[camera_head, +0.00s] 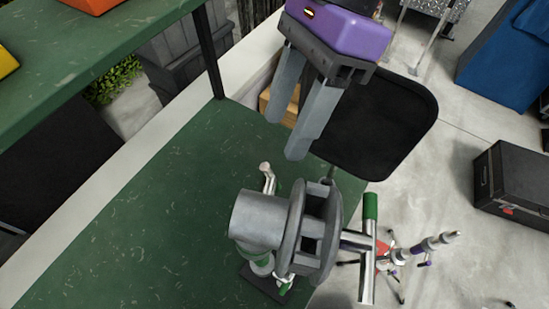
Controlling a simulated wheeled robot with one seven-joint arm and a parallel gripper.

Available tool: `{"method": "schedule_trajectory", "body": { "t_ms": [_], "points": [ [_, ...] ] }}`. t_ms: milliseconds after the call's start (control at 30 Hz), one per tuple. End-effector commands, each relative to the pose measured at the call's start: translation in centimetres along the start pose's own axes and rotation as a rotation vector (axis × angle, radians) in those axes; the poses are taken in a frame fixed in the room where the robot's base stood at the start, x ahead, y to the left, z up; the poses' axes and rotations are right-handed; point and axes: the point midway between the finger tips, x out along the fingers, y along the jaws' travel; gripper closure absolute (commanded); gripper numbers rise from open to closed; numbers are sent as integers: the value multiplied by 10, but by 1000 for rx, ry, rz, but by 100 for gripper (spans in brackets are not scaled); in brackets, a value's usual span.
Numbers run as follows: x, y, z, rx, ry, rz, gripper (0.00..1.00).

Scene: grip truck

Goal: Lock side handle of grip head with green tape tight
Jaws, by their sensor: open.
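A grey metal grip head (312,236) with a slotted round disc and a thick barrel (260,220) sits at the right edge of the green table. Green tape (259,258) wraps the post below the barrel. A silver T-bar handle (367,260) with a green-taped upper end (370,206) sticks out on the right side. A small pale lever (267,175) rises behind the barrel. My gripper (285,137), with a purple body and two grey fingers, is open and empty, above and behind the head, apart from it. The disc and barrel hide part of the post.
The green table (130,220) is bare left of the head. A green shelf (90,60) and its dark post (209,55) stand at upper left. A black panel (380,125) lies behind the gripper. A stand (405,255) and black case (515,185) are at right.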

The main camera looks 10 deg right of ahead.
Motion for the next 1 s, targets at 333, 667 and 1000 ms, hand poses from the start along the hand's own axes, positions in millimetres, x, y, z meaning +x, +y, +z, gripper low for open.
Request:
{"method": "schedule_trajectory", "body": {
  "t_ms": [333, 667, 1000],
  "points": [
    [34, 3, -4, -2, 14, 6, 47],
    [74, 2, -4, 0, 12, 3, 47],
    [80, 2, -5, 0, 12, 1, 47]
  ]
}}
